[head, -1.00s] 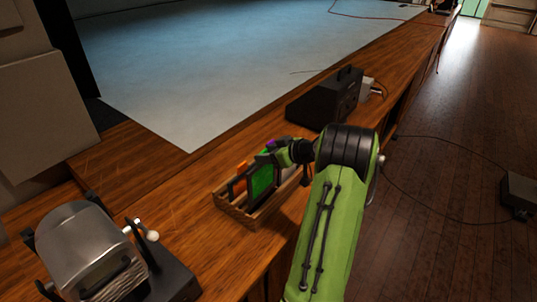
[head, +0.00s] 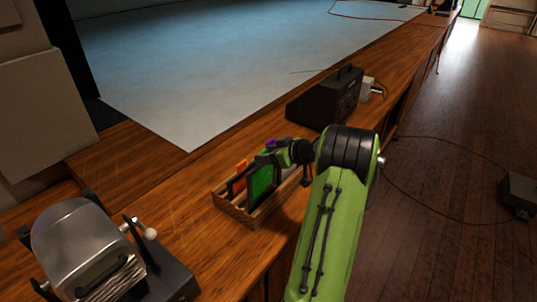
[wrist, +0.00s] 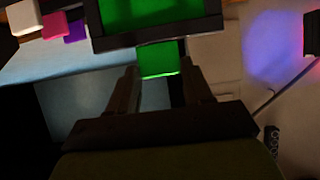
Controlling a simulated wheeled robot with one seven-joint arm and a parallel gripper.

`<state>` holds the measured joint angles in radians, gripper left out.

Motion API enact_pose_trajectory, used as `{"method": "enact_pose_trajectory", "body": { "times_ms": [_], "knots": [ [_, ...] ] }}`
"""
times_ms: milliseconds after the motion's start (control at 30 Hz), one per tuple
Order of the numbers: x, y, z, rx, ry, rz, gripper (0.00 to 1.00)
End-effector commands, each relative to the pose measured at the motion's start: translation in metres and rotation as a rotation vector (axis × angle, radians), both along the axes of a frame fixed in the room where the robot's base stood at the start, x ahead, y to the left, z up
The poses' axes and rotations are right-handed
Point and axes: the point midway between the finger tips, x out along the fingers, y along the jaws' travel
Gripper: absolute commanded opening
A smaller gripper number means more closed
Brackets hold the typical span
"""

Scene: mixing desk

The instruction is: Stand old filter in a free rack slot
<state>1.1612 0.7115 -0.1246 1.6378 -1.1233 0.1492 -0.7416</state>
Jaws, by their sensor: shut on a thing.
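The old filter (head: 262,183) is a green pane in a dark frame. It is upright at the rack in the head view; its lower edge is hidden by the rack wall, so I cannot tell whether it is seated. The wooden rack (head: 236,214) stands on the desk and also holds an orange filter (head: 241,167). My gripper (head: 272,153) is at the green filter's top. In the wrist view my gripper (wrist: 160,70) is shut on its green tab (wrist: 159,60), with the framed pane beyond the fingertips.
White (wrist: 23,17), pink (wrist: 54,25) and purple (wrist: 75,32) tabs show left of the held filter in the wrist view. A metal lamp (head: 85,245) stands at the near left. A black box (head: 325,98) stands behind the rack. The desk between lamp and rack is clear.

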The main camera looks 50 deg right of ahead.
Motion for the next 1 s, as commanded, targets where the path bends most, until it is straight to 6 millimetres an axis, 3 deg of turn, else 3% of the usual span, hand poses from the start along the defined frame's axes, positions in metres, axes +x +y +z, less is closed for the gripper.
{"method": "enact_pose_trajectory", "body": {
  "times_ms": [1000],
  "knots": [
    [0.000, 0.000, -0.027, -0.001, -0.001, 0.000, 0.01]
  ]
}}
